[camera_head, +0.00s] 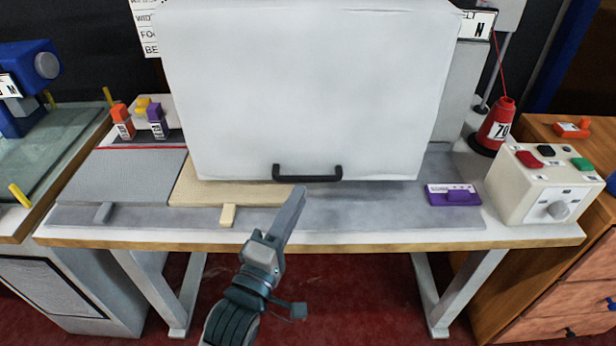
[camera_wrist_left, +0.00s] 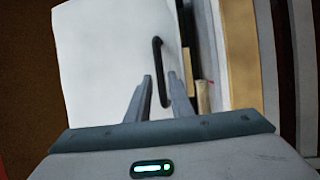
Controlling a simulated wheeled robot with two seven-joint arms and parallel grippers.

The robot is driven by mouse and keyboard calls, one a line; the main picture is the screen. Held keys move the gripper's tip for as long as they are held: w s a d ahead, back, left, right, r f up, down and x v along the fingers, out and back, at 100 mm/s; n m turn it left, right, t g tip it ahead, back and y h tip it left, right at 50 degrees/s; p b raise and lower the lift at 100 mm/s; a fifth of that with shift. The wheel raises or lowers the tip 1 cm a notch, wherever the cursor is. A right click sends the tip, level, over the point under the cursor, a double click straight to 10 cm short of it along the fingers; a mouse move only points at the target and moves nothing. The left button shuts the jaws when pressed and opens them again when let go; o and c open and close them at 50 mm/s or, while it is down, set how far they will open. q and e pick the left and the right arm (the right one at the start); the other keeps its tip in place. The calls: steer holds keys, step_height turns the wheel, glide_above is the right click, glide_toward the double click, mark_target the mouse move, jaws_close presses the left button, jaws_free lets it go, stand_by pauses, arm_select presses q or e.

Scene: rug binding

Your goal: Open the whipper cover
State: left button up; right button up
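The whipper cover (camera_head: 310,85) is a large white box-like panel, standing down over the machine at the back middle of the table. A black bar handle (camera_head: 307,178) is fixed along its lower front edge. My left gripper (camera_head: 298,195) is just in front of and below the handle. In the left wrist view the cover (camera_wrist_left: 105,60) fills the left, and my left gripper's fingers (camera_wrist_left: 160,76) are apart with the handle (camera_wrist_left: 156,55) showing between them. I cannot tell whether they touch it. What is behind the cover is hidden. My right gripper is not in view.
A beige rug piece (camera_head: 245,190) and a grey one (camera_head: 125,180) lie at the left of the table. A purple block (camera_head: 453,195), a control box (camera_head: 545,185) with coloured buttons and a red thread cone (camera_head: 497,125) stand right. The grey strip between is clear.

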mark_target(308, 176)
arm_select(q)
steer(key=x, duration=0.6)
steer(key=shift+w+d, duration=0.15)
steer(key=shift+w, duration=0.2)
jaws_close()
